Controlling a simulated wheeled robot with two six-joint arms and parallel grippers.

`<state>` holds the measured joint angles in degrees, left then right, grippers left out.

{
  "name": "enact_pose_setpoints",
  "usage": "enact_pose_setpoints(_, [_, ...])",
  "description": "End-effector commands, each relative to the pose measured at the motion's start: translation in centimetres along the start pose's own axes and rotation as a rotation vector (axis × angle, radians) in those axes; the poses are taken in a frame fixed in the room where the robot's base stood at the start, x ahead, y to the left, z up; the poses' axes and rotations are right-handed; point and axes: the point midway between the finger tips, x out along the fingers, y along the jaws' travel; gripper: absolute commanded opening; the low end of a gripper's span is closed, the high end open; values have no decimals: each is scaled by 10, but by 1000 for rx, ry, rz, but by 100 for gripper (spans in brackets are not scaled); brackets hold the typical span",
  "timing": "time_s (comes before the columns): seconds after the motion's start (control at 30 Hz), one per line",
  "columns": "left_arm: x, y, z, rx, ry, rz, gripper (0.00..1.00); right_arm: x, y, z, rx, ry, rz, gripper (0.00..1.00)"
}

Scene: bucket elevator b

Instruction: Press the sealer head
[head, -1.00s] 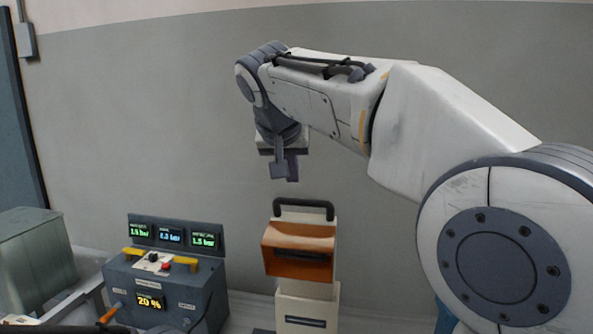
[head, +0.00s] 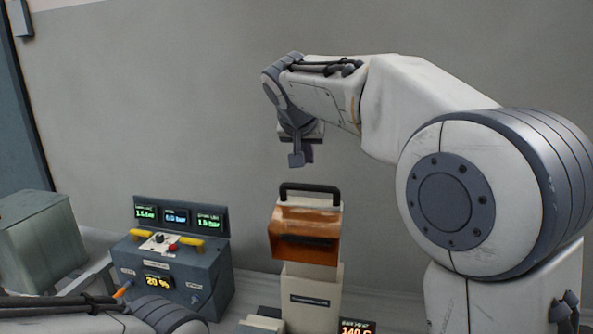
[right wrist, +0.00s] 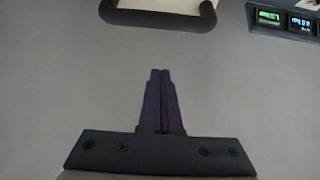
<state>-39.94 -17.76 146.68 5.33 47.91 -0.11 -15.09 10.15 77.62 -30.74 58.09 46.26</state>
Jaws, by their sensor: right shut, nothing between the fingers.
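The sealer stands on the bench, with a cream column (head: 313,300) and an orange-brown head (head: 304,238) topped by a black bar handle (head: 310,188). My right gripper (head: 301,163) points down above the handle, with a clear gap between them. Its fingers are together and empty in the right wrist view (right wrist: 160,75). The black handle also shows at the top of that view (right wrist: 158,16), apart from the fingertips. Part of my left arm crosses the lower left of the head view; its gripper is not visible.
A grey control box (head: 170,265) with yellow handles, a red button and lit displays stands left of the sealer. A grey-green block (head: 40,240) is at the far left. A small display (head: 357,327) sits at the sealer's lower right. A plain wall is behind.

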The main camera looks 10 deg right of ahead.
Motion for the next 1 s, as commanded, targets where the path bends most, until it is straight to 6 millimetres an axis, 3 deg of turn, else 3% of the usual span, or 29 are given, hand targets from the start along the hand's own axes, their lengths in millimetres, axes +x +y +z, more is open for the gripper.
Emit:
enact_pose_setpoints(0.17, [-17,1,-1,2,0,0,0,35,0,0,-2,-4,0,0])
enact_pose_setpoints(0.5, [-22,2,-1,4,0,0,0,20,-2,34,-3,0,-3,0])
enact_pose_setpoints(0.87, [-23,2,-1,4,0,0,0,20,-2,38,-2,0,-3,0])
enact_pose_setpoints(0.9, [-22,2,-2,3,0,1,0,12,-30,47,-13,0,-11,0])
enact_pose_setpoints(1.0, [-21,2,-1,4,0,0,0,19,-7,41,0,2,-1,0])
